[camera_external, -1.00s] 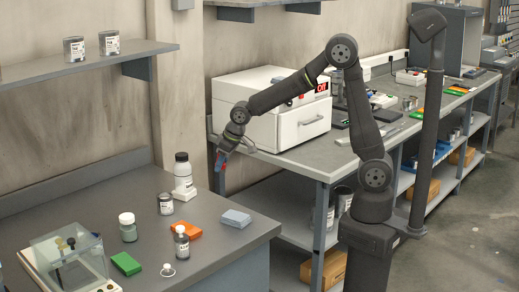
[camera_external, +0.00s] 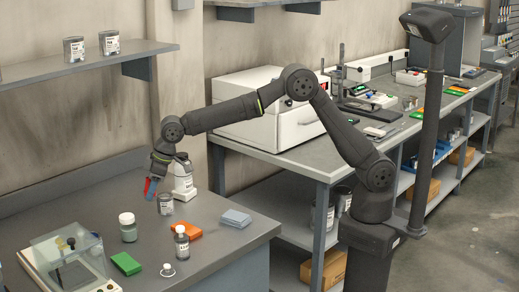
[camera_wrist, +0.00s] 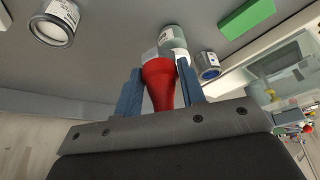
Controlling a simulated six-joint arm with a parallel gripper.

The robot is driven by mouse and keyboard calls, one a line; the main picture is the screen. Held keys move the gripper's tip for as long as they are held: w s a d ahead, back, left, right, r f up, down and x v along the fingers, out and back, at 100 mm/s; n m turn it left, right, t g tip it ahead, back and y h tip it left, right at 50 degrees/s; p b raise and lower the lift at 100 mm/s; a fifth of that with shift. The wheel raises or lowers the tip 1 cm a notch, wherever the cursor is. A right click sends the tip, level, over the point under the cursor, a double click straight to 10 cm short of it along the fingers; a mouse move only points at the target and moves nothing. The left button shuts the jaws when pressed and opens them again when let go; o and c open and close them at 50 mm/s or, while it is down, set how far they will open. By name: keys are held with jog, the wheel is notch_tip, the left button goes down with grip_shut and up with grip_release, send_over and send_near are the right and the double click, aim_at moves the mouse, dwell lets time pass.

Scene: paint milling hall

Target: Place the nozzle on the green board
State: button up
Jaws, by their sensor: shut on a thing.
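My gripper (camera_external: 150,188) hangs above the left bench near its back wall and points down. In the wrist view my gripper (camera_wrist: 162,88) has its two blue fingers shut on the red nozzle (camera_wrist: 159,82), which has a grey end. In the external view the nozzle is small and hard to tell from the fingers. The green board (camera_external: 126,263) lies flat on the bench, bare, in front of and left of my gripper. A green slab that appears to be this board shows at the top of the wrist view (camera_wrist: 247,15).

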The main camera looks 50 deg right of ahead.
jog(key=s+a+n, duration=0.1)
jog(key=s+a, duration=0.4)
jog(key=a, duration=0.3)
send_over(128, 266)
jog(key=d, duration=0.2)
jog(key=f, duration=0.7)
jog(key=shift+s+a, duration=0.25)
jog(key=shift+s, duration=0.05)
jog(key=shift+f, duration=2.05)
jog(key=shift+f, duration=0.15)
jog(key=o, duration=1)
